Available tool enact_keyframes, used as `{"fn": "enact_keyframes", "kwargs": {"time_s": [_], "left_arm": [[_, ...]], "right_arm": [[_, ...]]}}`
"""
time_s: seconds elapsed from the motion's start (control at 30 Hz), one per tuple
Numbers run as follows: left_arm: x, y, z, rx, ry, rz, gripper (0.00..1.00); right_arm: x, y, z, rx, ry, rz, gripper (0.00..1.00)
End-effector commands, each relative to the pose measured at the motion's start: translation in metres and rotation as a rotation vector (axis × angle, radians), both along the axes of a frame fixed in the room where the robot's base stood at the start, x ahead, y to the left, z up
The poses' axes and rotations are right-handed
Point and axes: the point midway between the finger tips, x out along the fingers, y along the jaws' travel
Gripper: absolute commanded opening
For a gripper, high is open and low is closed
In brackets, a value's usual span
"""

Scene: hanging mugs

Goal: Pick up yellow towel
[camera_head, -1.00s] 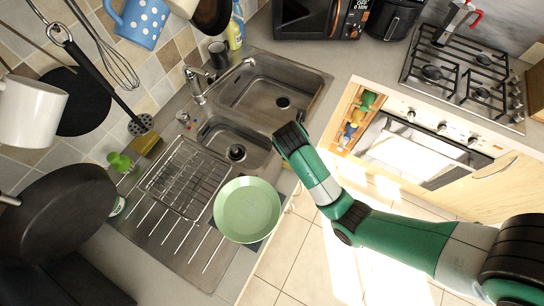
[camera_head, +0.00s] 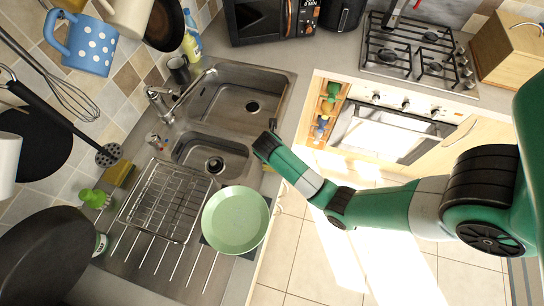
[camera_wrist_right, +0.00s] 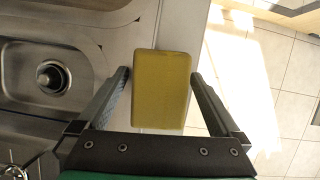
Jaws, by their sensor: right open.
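A yellow towel (camera_wrist_right: 161,88), a flat rounded rectangle, lies at the counter's front edge beside the sink in the right wrist view. My right gripper (camera_wrist_right: 160,76) is open, with one finger on each side of the towel and small gaps to both. In the head view my right gripper (camera_head: 267,141) is over the counter edge in front of the sink. My left gripper is not in view.
The double sink (camera_head: 214,146) lies beside the gripper. A green plate (camera_head: 236,220) and a wire rack (camera_head: 167,200) stand on the drainer. A yellow sponge-like block (camera_head: 120,173) is by the wall. Open floor (camera_head: 310,245) lies in front of the counter.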

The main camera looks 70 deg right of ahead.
Motion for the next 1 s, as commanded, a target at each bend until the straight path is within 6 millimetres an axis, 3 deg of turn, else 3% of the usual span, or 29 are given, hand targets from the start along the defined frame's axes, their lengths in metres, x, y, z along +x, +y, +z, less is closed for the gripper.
{"fn": "enact_keyframes", "kwargs": {"time_s": [0.73,1.0], "left_arm": [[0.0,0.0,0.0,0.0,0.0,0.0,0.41],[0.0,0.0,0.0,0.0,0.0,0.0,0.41]], "right_arm": [[0.0001,0.0002,-0.0046,0.0,0.0,0.001,1.0],[0.0002,0.0001,-0.0046,0.0,0.0,0.001,0.53]]}}
